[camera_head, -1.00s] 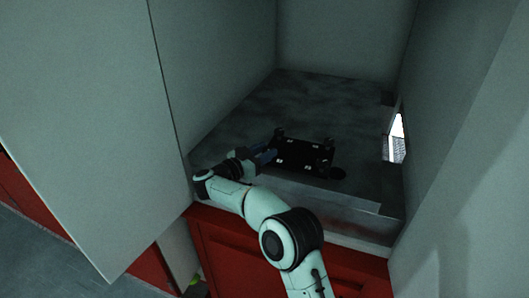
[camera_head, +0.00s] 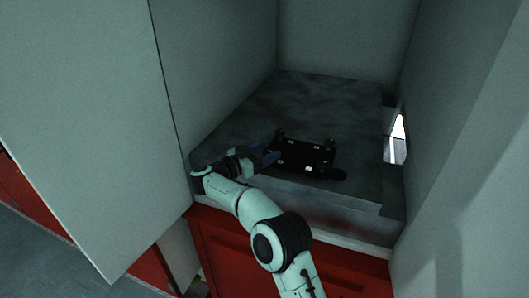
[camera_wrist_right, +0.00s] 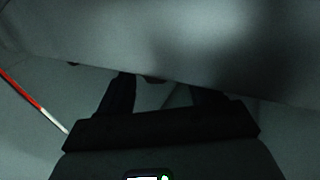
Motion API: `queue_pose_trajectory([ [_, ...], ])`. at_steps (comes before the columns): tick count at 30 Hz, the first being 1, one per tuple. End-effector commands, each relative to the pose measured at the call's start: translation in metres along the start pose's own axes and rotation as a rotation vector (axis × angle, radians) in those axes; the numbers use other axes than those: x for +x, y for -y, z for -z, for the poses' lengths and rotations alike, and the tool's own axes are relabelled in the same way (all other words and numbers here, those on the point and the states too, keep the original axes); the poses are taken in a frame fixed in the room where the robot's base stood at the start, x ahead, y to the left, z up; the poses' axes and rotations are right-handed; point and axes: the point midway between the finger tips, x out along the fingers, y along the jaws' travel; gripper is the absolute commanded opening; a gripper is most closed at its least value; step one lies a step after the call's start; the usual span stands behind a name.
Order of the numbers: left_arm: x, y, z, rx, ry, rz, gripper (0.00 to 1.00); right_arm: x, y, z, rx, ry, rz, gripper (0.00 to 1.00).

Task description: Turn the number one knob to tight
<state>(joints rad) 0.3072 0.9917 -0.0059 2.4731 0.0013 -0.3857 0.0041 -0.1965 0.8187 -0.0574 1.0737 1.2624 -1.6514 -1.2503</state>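A flat black device (camera_head: 302,157) with small white labels lies on the grey slab, with dark round knobs at its corners. One knob (camera_head: 279,133) is at its far left, one (camera_head: 329,143) at its far right and one (camera_head: 338,174) at its near right. I cannot read which is number one. The near-left corner is partly covered by my right gripper (camera_head: 267,152), which reaches in from the left with its fingers apart. In the right wrist view the gripper's two dark fingers (camera_wrist_right: 161,95) are spread, with a small dark shape (camera_wrist_right: 155,80) between them. My left gripper is out of view.
The grey slab (camera_head: 240,125) sits in a walled recess above a red cabinet (camera_head: 230,255). A tall panel (camera_head: 80,110) stands close on the left and a wall (camera_head: 450,150) on the right. A bright opening (camera_head: 398,140) is in the right wall. The slab behind the device is clear.

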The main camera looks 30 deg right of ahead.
Motion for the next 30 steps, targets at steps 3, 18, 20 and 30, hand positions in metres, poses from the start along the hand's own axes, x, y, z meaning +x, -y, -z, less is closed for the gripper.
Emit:
queue_pose_trajectory([
  [3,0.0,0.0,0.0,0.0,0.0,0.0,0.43,-0.001,0.0,-0.001,-0.002,0.002,0.001,0.65],
  [18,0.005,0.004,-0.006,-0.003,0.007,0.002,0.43,-0.079,0.001,-0.002,-0.003,0.002,0.006,0.65],
  [20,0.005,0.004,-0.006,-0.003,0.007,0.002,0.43,-0.092,0.001,-0.002,-0.003,0.002,0.005,0.65],
  [30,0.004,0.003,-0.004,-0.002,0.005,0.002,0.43,-0.132,0.001,-0.001,-0.001,0.001,0.001,0.65],
])
